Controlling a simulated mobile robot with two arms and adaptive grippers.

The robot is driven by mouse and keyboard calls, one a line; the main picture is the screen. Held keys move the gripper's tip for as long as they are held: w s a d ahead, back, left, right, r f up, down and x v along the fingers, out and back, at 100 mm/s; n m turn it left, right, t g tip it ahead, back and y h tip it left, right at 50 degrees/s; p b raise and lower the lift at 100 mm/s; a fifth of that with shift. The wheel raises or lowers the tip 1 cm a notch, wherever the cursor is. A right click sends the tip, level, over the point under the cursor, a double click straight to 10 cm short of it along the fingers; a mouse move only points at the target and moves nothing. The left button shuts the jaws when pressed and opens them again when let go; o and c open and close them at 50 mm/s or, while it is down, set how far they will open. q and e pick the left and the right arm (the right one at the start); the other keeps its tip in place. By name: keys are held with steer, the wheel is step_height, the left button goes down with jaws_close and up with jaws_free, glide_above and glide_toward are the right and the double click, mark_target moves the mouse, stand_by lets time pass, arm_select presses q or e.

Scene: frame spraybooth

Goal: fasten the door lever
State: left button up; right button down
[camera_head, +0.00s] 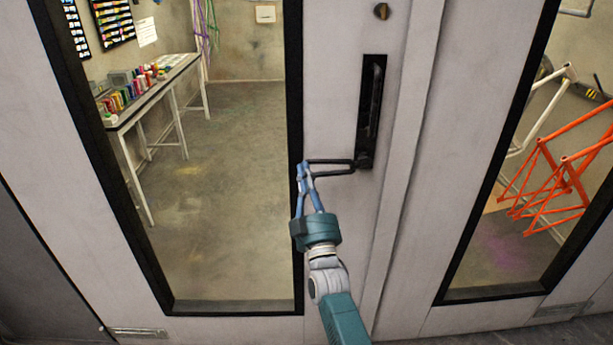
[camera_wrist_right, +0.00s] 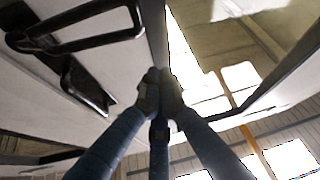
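The door lever (camera_head: 330,162) is a black elongated loop that sticks out to the left from the bottom of a tall black handle plate (camera_head: 371,110) on the pale door. It lies roughly level. In the right wrist view the lever (camera_wrist_right: 88,45) shows at the upper left, clear of the fingertips. My right gripper (camera_head: 302,167) is at the free left end of the lever, by the window's dark frame. In the wrist view its blue fingers come together at dark tips (camera_wrist_right: 159,82), with nothing seen between them. Whether the gripper touches the lever is unclear. My left gripper is not in view.
The door (camera_head: 335,235) has a tall dark-framed window. Through it a bench (camera_head: 165,88) with coloured bottles shows. A round lock (camera_head: 381,11) sits above the handle plate. A second window on the right shows orange bike frames (camera_head: 560,175). A bare door strip lies below the lever.

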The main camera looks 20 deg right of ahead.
steer(key=w+b, duration=0.1)
steer(key=w, duration=0.1)
steer(key=w+d+b, duration=0.1)
steer(key=w+b, duration=0.1)
steer(key=w, duration=0.1)
steer(key=shift+w+d+f+b, duration=0.2)
steer(key=shift+w+d+b, duration=0.15)
steer(key=shift+d+b, duration=0.05)
steer(key=shift+f, duration=0.1)
steer(key=s+d+f+n+g+y+b, duration=0.1)
steer(key=d+f+n+g+y, duration=0.1)
steer(key=f+n, duration=0.7)
steer(key=s+d+f+n+g+y+b, duration=0.1)
steer(key=d+f+n+g+y, duration=0.2)
steer(key=d+f+n, duration=0.3)
step_height(320, 180, down, 4)
steer(key=n+y, duration=0.1)
steer(key=n, duration=0.2)
steer(key=shift+s+d+r+g+y, duration=0.15)
steer(key=shift+s+d+g+y, duration=0.05)
steer(key=shift+g+y, duration=0.1)
